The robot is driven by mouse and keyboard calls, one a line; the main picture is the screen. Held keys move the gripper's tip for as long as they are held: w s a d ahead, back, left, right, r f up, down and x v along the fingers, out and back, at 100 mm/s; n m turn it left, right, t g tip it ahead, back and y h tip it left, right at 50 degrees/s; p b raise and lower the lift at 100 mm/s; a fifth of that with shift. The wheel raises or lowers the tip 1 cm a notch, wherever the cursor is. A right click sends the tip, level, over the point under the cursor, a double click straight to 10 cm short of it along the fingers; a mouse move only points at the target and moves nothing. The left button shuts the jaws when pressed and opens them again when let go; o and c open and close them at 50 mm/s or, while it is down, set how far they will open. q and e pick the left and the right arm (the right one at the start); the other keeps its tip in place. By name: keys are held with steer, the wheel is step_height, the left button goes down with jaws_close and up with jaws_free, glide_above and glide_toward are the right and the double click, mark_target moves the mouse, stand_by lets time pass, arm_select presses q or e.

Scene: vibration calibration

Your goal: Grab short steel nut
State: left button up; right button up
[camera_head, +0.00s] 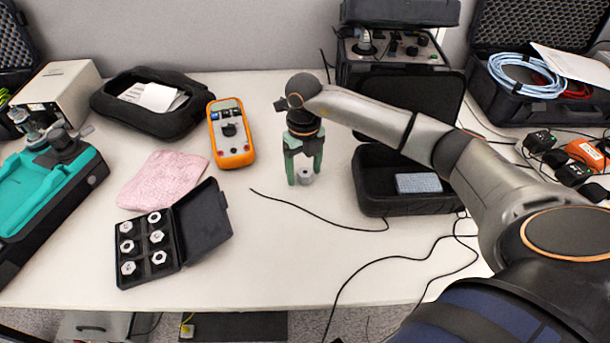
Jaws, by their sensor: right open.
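A short steel nut (306,177) stands on the white table near the middle of the head view. My right gripper (304,178) points down over it, with its green fingers open on either side of the nut. I cannot tell whether a finger touches it. A small black case (176,263) lies open at the front left with several steel nuts (154,217) in its slots. My left gripper is not in view.
An orange multimeter (231,134) and a pink cloth (163,178) lie left of the gripper. An open black case (375,192) stands close on the right. A thin black cable (318,214) runs across the table in front.

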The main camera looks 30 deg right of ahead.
jaws_close()
stand_by(0.4)
